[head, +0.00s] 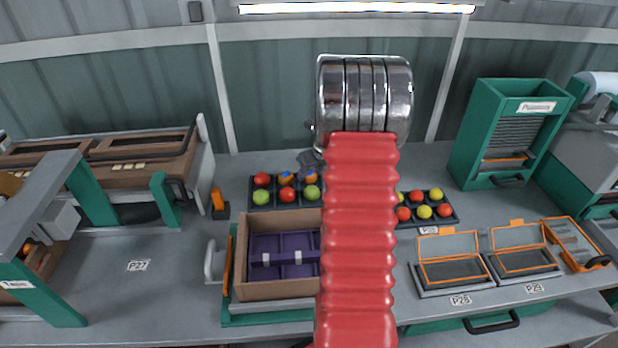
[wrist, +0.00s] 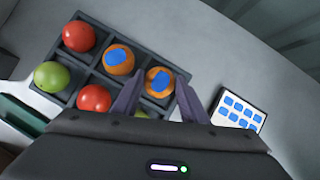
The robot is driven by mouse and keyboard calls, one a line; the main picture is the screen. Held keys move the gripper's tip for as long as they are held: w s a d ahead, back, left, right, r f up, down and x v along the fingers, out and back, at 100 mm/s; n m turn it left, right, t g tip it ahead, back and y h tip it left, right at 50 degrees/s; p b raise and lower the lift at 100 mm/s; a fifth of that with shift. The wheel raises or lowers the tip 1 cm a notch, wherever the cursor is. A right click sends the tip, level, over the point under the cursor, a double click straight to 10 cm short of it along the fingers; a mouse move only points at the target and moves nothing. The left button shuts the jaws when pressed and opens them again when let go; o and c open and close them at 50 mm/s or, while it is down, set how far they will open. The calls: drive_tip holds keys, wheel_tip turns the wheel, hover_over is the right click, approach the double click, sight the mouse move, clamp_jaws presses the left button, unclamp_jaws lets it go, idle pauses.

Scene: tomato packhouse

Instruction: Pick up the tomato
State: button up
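The dark tray (head: 275,206) on the bench holds red, green and orange tomatoes in compartments. In the wrist view, an orange tomato with a blue patch (wrist: 159,83) sits in the tray's end compartment (wrist: 176,105). My gripper (wrist: 159,76) is open, with one finger on each side of this tomato; I cannot tell whether they touch it. A second blue-patched orange tomato (wrist: 118,60) sits beside it. Red tomatoes (wrist: 79,36) and a green tomato (wrist: 51,77) fill other compartments. In the head view, my arm hides part of the bench.
A sheet of blue stickers (wrist: 238,109) lies right of the tray in the wrist view. A brown box with purple dividers (head: 278,290) stands in front. Another tomato tray (head: 445,219) is to the right, near orange-framed trays (head: 455,289). A green cabinet (head: 483,120) stands behind.

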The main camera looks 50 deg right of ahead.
sight(311, 173)
wheel_tip(311, 173, up, 9)
drive_tip(key=shift+f, duration=0.1)
drive_tip(key=shift+r, duration=0.65)
drive_tip(key=shift+s, duration=0.1)
idle(0.6)
